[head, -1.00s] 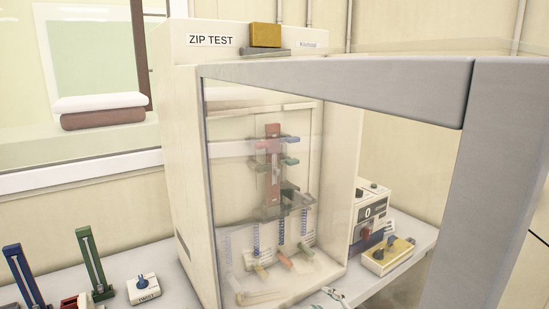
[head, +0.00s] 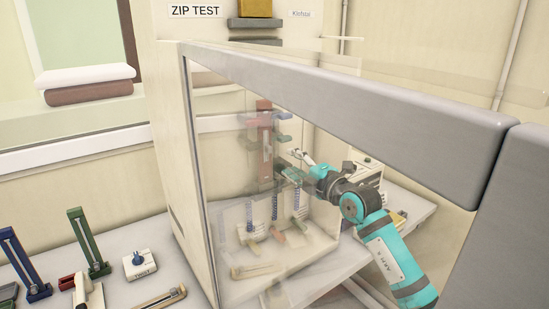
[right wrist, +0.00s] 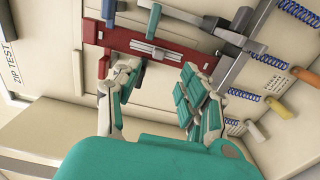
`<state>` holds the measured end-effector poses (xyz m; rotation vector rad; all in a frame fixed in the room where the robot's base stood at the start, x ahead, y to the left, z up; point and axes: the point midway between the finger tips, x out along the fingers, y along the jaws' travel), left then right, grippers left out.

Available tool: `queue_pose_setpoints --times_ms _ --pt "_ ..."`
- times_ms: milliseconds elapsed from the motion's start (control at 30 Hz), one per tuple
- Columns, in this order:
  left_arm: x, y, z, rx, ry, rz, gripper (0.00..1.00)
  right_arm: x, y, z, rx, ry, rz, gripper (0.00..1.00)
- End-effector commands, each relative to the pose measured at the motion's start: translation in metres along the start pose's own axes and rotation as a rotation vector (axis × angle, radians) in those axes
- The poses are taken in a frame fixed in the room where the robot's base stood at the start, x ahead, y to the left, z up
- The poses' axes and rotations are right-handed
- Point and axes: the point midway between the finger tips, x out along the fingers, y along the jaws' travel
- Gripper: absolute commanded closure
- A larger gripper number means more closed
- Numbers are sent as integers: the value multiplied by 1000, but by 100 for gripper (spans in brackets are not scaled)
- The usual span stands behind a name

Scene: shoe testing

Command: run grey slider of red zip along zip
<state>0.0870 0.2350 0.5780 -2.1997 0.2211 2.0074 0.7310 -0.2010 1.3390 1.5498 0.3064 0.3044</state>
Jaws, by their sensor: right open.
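The red zip (head: 264,150) stands upright in the ZIP TEST cabinet, seen through a clear panel. In the right wrist view the red zip (right wrist: 118,38) lies across the picture with a grey track. A small grey slider (right wrist: 145,48) appears to sit on this track, under a teal clamp piece. My right gripper (head: 293,164) is in front of the zip's lower part. In the right wrist view my right gripper (right wrist: 160,76) is open and empty, its two fingers apart just short of the zip. I cannot tell if either touches it. My left gripper is not in view.
A grey door frame (head: 340,95) crosses the foreground. Blue (head: 22,262) and green (head: 87,243) zip stands and a TWIST knob box (head: 139,263) are on the table at left. A control box (head: 366,172) stands behind my right arm.

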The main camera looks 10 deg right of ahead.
Motion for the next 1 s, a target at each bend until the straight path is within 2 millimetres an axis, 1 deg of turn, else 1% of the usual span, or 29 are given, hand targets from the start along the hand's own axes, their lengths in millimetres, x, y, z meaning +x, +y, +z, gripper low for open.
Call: queue_pose_setpoints --times_ms 33,200,300,400,600,900,1000 --pt "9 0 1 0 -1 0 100 12 -2 0 -1 0 2 58" --pt "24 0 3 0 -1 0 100 48 -3 0 -1 0 2 58" --pt "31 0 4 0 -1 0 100 64 -2 0 -3 -1 1 58" --pt "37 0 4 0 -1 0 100 76 -2 0 0 1 1 58" --pt "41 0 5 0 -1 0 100 87 -1 0 -1 0 0 58" --pt "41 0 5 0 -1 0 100 88 0 0 -1 0 0 58" --pt "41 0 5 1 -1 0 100 88 0 0 -1 0 0 71"
